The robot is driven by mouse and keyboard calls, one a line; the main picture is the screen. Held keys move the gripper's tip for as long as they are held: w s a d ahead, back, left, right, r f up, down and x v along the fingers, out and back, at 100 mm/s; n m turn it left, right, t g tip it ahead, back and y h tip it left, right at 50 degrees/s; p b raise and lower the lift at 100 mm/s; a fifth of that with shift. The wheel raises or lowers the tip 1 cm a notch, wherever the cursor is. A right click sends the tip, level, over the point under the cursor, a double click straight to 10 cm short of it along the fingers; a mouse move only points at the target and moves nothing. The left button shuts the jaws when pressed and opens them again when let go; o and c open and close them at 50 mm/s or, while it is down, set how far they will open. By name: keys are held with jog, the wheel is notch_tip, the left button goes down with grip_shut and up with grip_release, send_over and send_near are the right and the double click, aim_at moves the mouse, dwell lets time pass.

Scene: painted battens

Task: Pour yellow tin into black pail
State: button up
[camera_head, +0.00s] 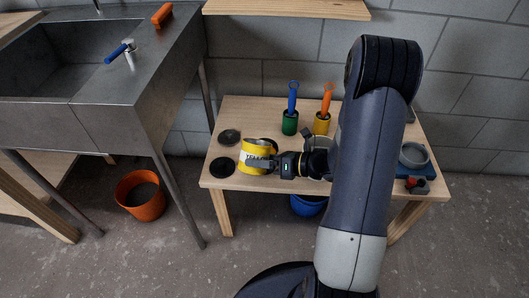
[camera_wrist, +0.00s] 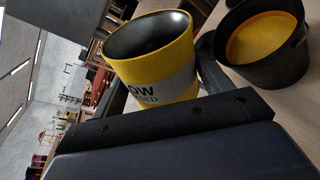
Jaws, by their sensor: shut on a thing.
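The yellow tin (camera_head: 254,157), with a pale lettered band, is near the left front of the wooden table in the head view, roughly upright. My gripper (camera_head: 271,164) is shut on it from the right. In the wrist view the tin (camera_wrist: 178,58) sits between my fingers (camera_wrist: 165,85), and its visible inside is dark grey with no yellow seen. The black pail (camera_wrist: 283,72) stands close beside it in the wrist view, with a yellow surface inside. In the head view the pail (camera_head: 270,143) is mostly hidden behind the tin.
Two dark discs (camera_head: 222,167) lie left of the tin on the table (camera_head: 240,110). A green pot (camera_head: 290,124) and a yellow pot (camera_head: 321,124) with handled tools stand behind. A metal sink (camera_head: 150,70) is left, an orange bucket (camera_head: 141,195) below.

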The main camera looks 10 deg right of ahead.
jog(key=shift+s+a+f+n+b, duration=0.1)
jog(key=shift+s+f+n+b, duration=0.15)
jog(key=shift+f+b, duration=0.35)
jog(key=shift+s+a+f+n+b, duration=0.1)
jog(key=shift+a+f+n+b, duration=0.1)
jog(key=shift+f+b, duration=0.4)
jog(key=shift+s+a+f+n+b, duration=0.1)
jog(key=shift+s+f+n+b, duration=0.2)
jog(key=shift+b, duration=0.55)
notch_tip(320, 180, down, 5)
jog(key=s+a+n+t+b, duration=0.1)
jog(key=n+b, duration=0.3)
jog(key=b, duration=0.7)
jog(key=shift+s+a+f+t+h+b, duration=0.15)
jog(key=shift+s+a+t+h+b, duration=0.2)
jog(key=shift+s+t, duration=0.35)
jog(key=shift+s, duration=0.1)
notch_tip(320, 180, up, 6)
jog(key=p, duration=0.5)
